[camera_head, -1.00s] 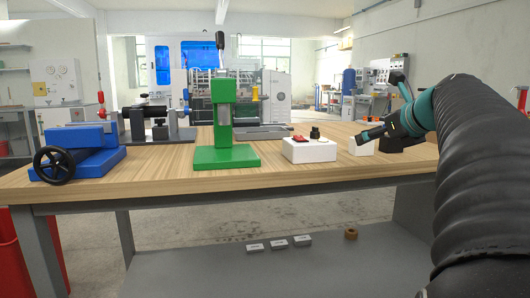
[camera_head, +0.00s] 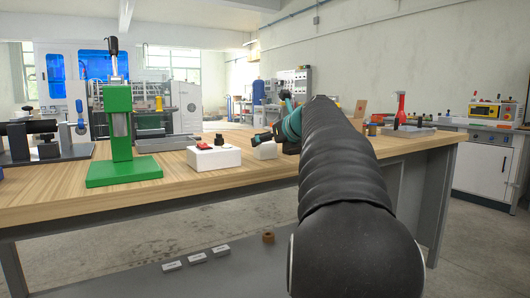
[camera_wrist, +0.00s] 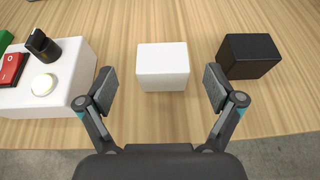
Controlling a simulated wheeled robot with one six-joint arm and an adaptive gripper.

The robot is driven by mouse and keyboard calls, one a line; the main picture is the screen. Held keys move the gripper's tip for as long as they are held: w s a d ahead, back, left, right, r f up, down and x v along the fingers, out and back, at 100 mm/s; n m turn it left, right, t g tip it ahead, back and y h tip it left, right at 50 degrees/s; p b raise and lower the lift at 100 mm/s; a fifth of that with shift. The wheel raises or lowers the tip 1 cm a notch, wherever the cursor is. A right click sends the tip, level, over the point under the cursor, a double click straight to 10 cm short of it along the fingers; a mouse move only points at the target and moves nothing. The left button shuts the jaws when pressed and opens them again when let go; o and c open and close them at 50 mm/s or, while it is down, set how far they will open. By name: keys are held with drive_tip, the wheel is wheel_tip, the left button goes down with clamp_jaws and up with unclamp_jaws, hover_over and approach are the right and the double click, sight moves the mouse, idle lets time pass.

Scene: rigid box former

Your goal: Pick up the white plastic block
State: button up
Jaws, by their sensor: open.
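The white plastic block (camera_wrist: 163,67) lies on the wooden workbench, near its front edge. In the wrist view it sits between and slightly beyond the fingertips of my gripper (camera_wrist: 160,85). My gripper is open and empty, with a gap on each side of the block. In the head view the block (camera_head: 265,150) shows just left of my arm, partly hidden by the gripper (camera_head: 265,138).
A white control box (camera_wrist: 45,82) with a red switch, black knob and white button stands left of the block. A black block (camera_wrist: 249,56) stands close on the right. The green press (camera_head: 122,140) is further left. Bare wood lies behind the block.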

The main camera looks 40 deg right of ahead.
sight(265, 144)
drive_tip(key=x, duration=0.4)
drive_tip(key=shift+w+d+f, duration=0.1)
drive_tip(key=shift+d, duration=0.05)
drive_tip(key=c, duration=1.3)
